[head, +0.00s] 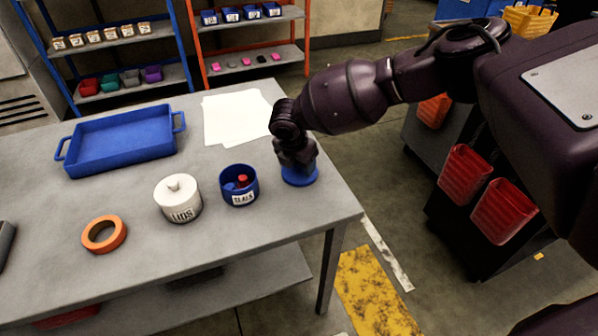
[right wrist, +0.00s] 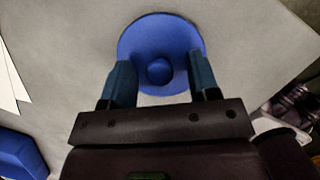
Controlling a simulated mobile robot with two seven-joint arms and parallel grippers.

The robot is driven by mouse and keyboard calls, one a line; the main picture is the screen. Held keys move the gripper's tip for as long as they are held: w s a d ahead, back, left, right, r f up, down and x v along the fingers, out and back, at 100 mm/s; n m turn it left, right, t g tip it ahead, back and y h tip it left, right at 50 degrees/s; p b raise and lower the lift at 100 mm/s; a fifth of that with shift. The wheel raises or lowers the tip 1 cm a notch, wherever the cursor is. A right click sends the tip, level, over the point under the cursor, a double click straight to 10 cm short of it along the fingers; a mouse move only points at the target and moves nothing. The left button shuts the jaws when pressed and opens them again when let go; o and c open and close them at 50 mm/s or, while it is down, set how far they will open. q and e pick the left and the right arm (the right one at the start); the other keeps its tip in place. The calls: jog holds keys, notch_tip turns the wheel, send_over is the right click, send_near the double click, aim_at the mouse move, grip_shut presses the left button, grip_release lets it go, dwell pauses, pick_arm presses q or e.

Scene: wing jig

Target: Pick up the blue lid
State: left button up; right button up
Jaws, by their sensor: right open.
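The blue lid (head: 300,178) lies flat on the grey table near its right edge, just right of the blue pot. In the right wrist view the round blue lid (right wrist: 160,38) shows with its knob between the two fingers. My right gripper (head: 299,168) points down over the lid; in the wrist view its fingers (right wrist: 160,82) are apart, one on each side of the knob. I cannot tell whether they touch the lid. The blue pot (head: 239,198), with a label and something red inside, stands uncovered. My left gripper is not in view.
A white lidded pot (head: 178,204), an orange ring (head: 104,234) and a blue tray (head: 84,156) stand on the table (head: 237,268). White paper sheets (head: 232,108) lie behind the lid. The table's right edge is close to the lid.

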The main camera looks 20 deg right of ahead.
jog(key=shift+r, duration=0.1)
jog(key=c, duration=1)
